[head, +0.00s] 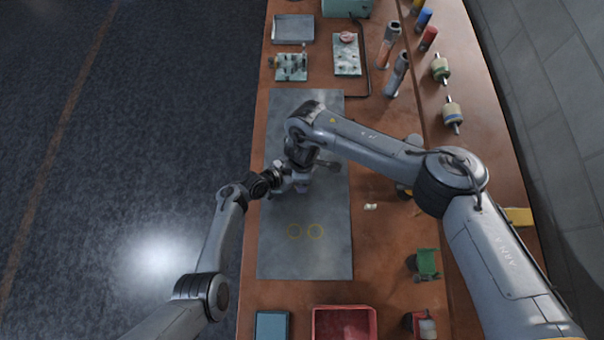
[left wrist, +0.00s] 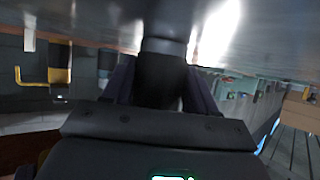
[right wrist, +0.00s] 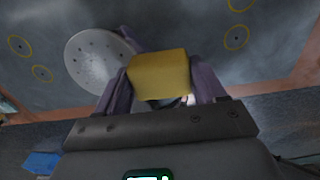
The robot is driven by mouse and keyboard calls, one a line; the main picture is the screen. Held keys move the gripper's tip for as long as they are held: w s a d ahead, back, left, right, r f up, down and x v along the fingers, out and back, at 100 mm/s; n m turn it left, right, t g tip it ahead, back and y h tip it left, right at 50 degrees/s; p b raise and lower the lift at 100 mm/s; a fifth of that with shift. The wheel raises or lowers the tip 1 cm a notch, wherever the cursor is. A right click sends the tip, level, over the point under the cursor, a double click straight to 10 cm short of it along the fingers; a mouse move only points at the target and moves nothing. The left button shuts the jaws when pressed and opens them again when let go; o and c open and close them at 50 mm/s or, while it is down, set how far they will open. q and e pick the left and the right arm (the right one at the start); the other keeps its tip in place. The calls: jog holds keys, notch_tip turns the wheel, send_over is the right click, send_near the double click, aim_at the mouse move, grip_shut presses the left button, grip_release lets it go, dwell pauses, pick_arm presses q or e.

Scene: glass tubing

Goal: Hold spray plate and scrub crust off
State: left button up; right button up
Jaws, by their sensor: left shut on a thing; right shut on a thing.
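The spray plate (right wrist: 97,62) is a round grey disc with small holes, left of the yellow block in the right wrist view. My right gripper (right wrist: 160,85) is shut on a yellow scrubbing block (right wrist: 160,74); the block appears beside the disc, and I cannot tell whether they touch. My left gripper (left wrist: 160,85) is shut on a dark handle (left wrist: 160,78) with a grey neck (left wrist: 165,30) that runs up to a broad, shiny grey surface. In the head view both grippers meet above the grey mat (head: 300,262), and my right arm partly hides them. Any crust is too small to tell.
The mat has yellow rings (head: 315,231). A red tray (head: 344,323) and a blue pad (head: 271,325) lie at the near end. A green item (head: 425,264) stands to the right. A metal tray (head: 293,29) and fittings (head: 291,67) sit at the far end. The near mat is clear.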

jog(key=shift+r, duration=3)
jog(key=shift+r, duration=1.5)
